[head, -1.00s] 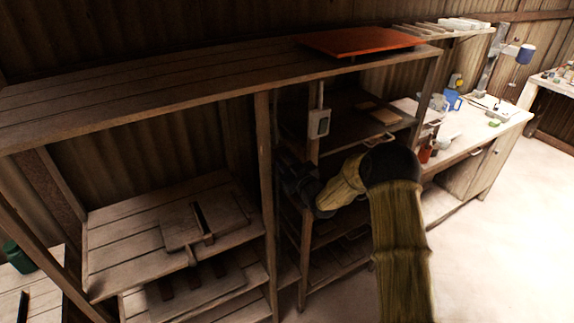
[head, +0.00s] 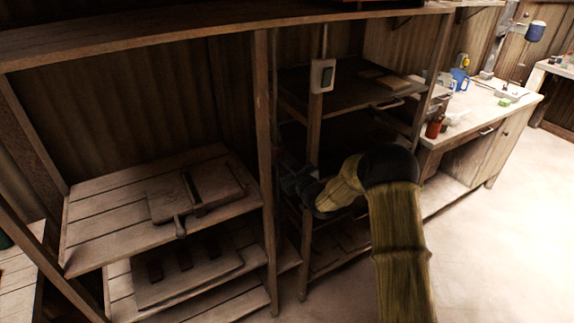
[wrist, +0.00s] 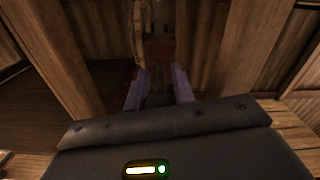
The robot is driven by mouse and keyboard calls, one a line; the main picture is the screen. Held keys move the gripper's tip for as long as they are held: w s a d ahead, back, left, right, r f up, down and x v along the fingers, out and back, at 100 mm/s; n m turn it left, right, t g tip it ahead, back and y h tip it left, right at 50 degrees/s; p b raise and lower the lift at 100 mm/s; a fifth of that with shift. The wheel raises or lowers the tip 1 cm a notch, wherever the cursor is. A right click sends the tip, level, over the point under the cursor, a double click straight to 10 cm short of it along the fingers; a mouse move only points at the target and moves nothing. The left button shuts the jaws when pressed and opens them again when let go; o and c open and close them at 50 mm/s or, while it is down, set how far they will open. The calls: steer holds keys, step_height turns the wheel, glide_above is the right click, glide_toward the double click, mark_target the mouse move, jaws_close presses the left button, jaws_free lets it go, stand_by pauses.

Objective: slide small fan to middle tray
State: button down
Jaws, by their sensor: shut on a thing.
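My gripper (head: 297,184) is at the end of my yellow-sleeved arm, beside a wooden post of the rack in the head view. In the wrist view, its two purple-grey fingers (wrist: 158,90) are shut on a dark thing between them. I cannot tell what this thing is; no small fan can be made out. The rack has a top tray (head: 345,92) with a pale handle and a flat block on it. A dark level below it (head: 352,132) may be the middle tray; my arm and shadow hide much of it.
A post with a switch box (head: 322,76) stands above my gripper. Wooden shelves with flat boards (head: 200,190) are at the left. A workbench (head: 490,110) with a blue mug (head: 460,79) and a red can (head: 433,128) is at the right. The floor at the right is clear.

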steer(key=shift+f, duration=0.5)
steer(key=c, duration=1.2)
jaws_free()
steer(key=shift+r, duration=0.15)
steer(key=shift+s+d, duration=0.1)
steer(key=b+v, duration=0.3)
steer(key=v, duration=1.4)
steer(key=shift+d, duration=0.1)
